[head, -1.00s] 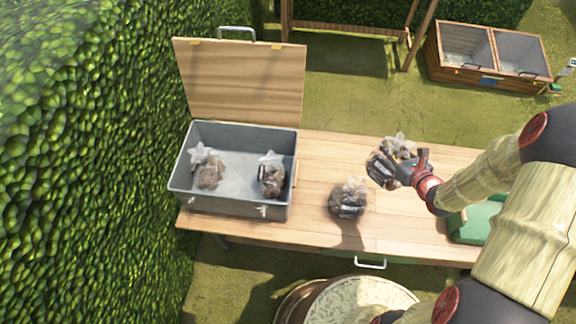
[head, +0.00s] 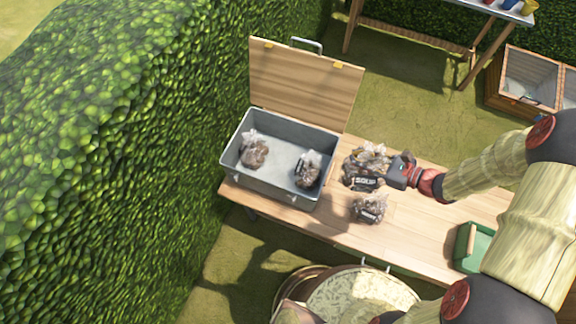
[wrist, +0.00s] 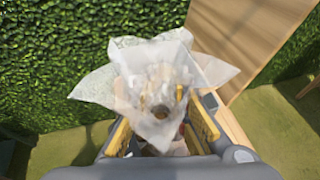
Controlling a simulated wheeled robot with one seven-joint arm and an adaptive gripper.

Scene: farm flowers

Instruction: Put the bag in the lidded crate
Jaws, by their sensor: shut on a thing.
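My gripper (head: 389,172) is shut on a clear bag (head: 362,178) of brown contents with a dark label, held above the table, to the right of the crate. In the wrist view the bag's pale, crinkled top (wrist: 160,75) sticks up between my yellow-padded fingers; its lower part is hidden. The grey lidded crate (head: 262,187) stands on the left end of the table, its wooden lid (head: 305,82) raised open at the back. Inside are two similar bags, one at left (head: 254,151) and one at right (head: 308,170), with bare floor between them.
Another bag (head: 369,209) sits on the wooden table (head: 410,225) just in front of the held one. A green container (head: 472,247) is at the right. A tall hedge (head: 110,170) borders the left side. A round stand (head: 355,298) is in front.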

